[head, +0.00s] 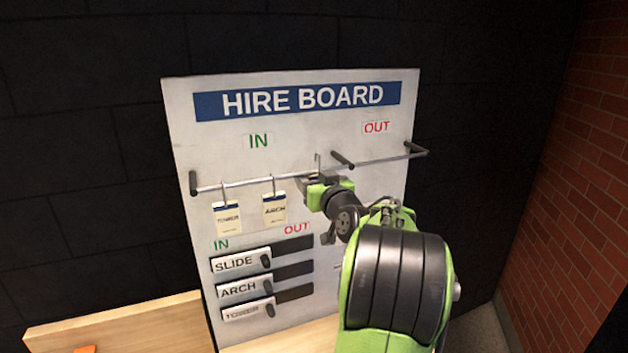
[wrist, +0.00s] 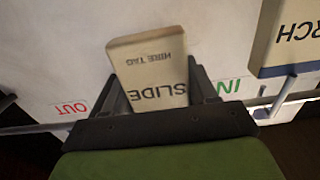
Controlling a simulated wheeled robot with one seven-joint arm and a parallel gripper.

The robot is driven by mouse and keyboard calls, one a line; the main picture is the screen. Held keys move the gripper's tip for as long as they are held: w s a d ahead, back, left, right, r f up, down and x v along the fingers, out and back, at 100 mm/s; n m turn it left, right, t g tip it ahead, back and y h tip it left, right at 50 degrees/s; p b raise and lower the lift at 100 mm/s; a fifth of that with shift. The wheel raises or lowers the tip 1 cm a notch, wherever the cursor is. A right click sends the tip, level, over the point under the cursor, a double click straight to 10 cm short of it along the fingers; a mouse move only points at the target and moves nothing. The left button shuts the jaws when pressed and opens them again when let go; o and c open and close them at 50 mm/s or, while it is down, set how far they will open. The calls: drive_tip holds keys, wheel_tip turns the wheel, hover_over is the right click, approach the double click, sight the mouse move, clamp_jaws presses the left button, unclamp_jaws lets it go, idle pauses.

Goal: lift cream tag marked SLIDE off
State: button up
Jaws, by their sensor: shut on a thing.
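The cream SLIDE tag (wrist: 150,72) is between the two fingers of my gripper (wrist: 157,82) in the wrist view, its lettering upside down there. My gripper is shut on it. In the head view my gripper (head: 318,184) is at the rail (head: 298,178), right of the ARCH tag, and hides the SLIDE tag. A thin metal hook (head: 318,160) stands up above the gripper, its top higher than the rail line. I cannot tell whether it still touches the rail.
The TOWER tag (head: 227,219) and ARCH tag (head: 275,210) hang from the IN part of the rail. A dark peg (head: 343,159) divides it from the empty OUT part. Below are SLIDE, ARCH and TOWER sliders (head: 241,263), all at left. A brick wall (head: 585,190) stands right.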

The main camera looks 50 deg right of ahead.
drive_tip(key=b+v, duration=0.6)
drive_tip(key=v, duration=0.3)
